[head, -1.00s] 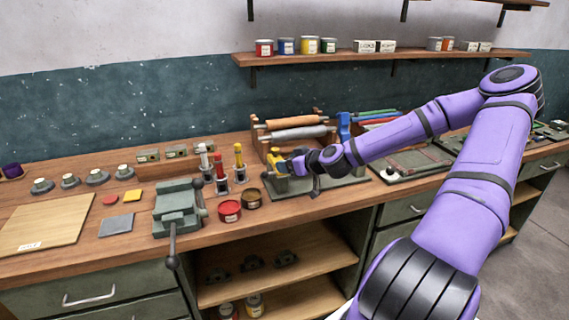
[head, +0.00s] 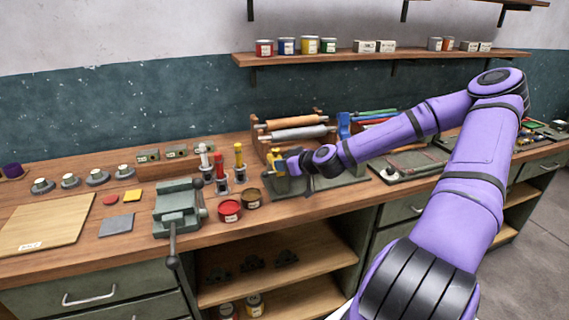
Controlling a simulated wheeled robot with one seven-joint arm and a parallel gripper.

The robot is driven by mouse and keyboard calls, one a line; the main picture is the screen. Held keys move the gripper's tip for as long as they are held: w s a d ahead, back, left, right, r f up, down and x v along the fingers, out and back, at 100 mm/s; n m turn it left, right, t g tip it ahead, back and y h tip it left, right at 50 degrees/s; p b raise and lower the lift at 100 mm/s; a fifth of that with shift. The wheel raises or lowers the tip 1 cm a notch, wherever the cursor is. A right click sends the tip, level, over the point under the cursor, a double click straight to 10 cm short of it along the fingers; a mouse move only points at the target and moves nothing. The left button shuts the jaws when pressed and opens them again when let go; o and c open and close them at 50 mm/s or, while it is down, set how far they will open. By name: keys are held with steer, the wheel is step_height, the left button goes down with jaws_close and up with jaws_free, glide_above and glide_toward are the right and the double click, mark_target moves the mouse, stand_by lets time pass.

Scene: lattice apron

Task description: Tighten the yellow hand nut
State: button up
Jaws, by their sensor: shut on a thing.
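The yellow hand nut (head: 277,156) shows as a small yellow patch at the end of my arm, on a fixture with a dark grey-green base plate (head: 345,184) on the bench. My gripper (head: 281,164) is at the nut and shut on it, reaching in from the right. My dark wrist hides part of the nut and the fixture behind it. The fingertips are small in this view, and the nut's thread cannot be seen.
Upright red and yellow tools (head: 239,157) are close by. A rack with rollers (head: 298,133) stands behind. A green vise (head: 178,207) is farther left.

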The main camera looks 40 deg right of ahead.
steer(key=shift+a, duration=0.1)
steer(key=shift+a+f+m+h, duration=0.1)
steer(key=shift+a+m+h, duration=0.1)
steer(key=shift+m+h, duration=0.9)
steer(key=shift+a+f+m+h, duration=0.1)
steer(key=shift+a+m+h, duration=0.1)
steer(key=shift+m+h, duration=0.85)
steer(key=shift+w+a+r+m+g+h, duration=0.1)
steer(key=shift+m+g+h, duration=0.1)
steer(key=shift+m+h, duration=0.95)
steer(key=shift+w+a+r+m+g+h, duration=0.1)
steer(key=shift+m+g+h, duration=0.1)
steer(key=shift+m+h, duration=0.9)
steer(key=shift+m+g+h, duration=0.7)
steer(key=shift+m+h, duration=0.1)
steer(key=shift+h, duration=0.5)
steer(key=shift+d+h, duration=0.1)
steer(key=shift+h, duration=0.2)
steer(key=o, duration=0.9)
steer(key=shift+o, duration=0.2)
